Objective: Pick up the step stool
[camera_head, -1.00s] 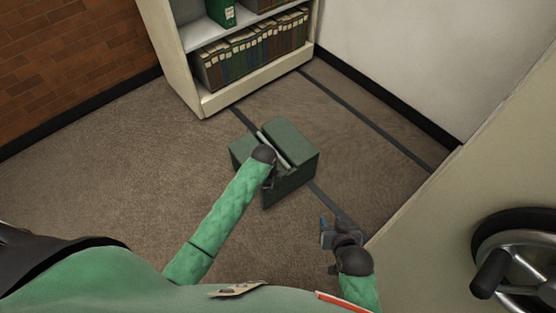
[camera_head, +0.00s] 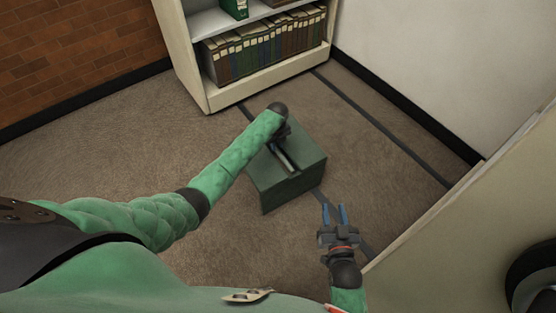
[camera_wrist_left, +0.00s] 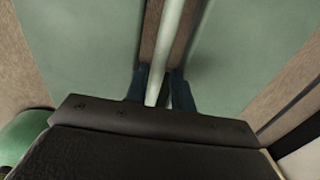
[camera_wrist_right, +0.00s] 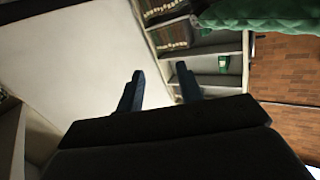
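The green step stool (camera_head: 306,177) stands on the carpet in the middle of the head view. A slot with a pale bar (camera_head: 284,160) crosses its top. My left gripper (camera_head: 275,146) is over the stool's top, and the arm hides part of it. In the left wrist view, the two dark blue fingers stand apart on either side of the pale bar (camera_wrist_left: 170,35), with green stool panels (camera_wrist_left: 80,45) beyond. I see no firm grip on the bar. My right gripper (camera_head: 334,212) is open and empty, in front of the stool and to its right.
A cream shelf unit (camera_head: 270,82) with rows of binders stands behind the stool. A pale panel (camera_head: 460,215) stands close on the right, near my right gripper. Brick wall (camera_head: 80,55) is at left. The carpet left of the stool is clear.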

